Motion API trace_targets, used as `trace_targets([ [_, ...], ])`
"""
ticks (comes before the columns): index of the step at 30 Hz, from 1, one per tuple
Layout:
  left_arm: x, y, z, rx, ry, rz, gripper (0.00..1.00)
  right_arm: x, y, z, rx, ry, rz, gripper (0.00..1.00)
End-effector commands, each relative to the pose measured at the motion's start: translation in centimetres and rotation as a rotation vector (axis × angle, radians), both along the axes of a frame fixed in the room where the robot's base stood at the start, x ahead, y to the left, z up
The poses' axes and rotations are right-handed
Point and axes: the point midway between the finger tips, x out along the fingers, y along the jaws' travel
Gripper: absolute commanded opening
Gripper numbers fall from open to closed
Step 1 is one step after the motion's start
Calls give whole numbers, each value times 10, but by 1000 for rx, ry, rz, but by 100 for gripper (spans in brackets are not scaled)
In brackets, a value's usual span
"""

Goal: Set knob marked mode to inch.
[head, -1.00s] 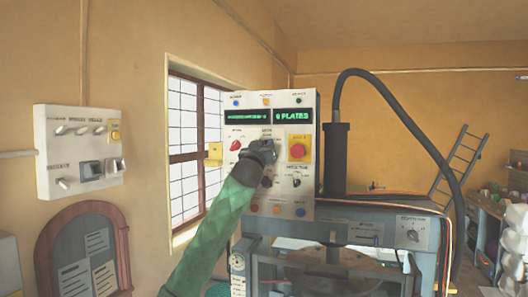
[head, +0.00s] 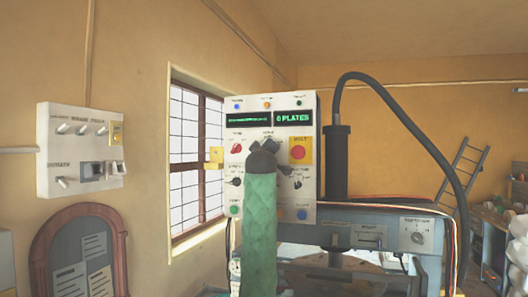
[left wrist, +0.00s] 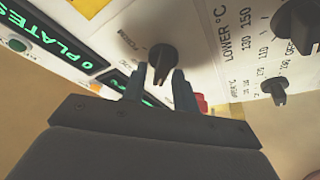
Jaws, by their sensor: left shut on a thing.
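The control panel (head: 247,112) is a white upright box with lit displays, one reading "0 PLATES". My left gripper (head: 270,146) is at the panel's upper middle, with the green arm below it. In the left wrist view, my left gripper (left wrist: 160,88) has its two fingers on either side of a black knob (left wrist: 161,57), shut on it. This is where the mode knob appears to sit; its label is too small or cut off to read. In the head view the gripper hides the knob, so its setting cannot be read there. My right gripper is not in view.
Black knobs sit lower on the panel, one at left (head: 237,182). A switch box (head: 80,150) hangs on the left wall.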

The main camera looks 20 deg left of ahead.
Motion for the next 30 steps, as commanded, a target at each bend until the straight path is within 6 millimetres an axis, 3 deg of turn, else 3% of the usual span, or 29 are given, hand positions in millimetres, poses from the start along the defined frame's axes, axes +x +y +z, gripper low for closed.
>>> trace_targets([
  [12,1,0,-2,-154,8,0,6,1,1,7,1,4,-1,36],
  [29,1,1,-3,-177,9,0,6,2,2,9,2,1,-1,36],
  [30,1,1,-3,-176,9,0,34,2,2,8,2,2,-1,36],
])
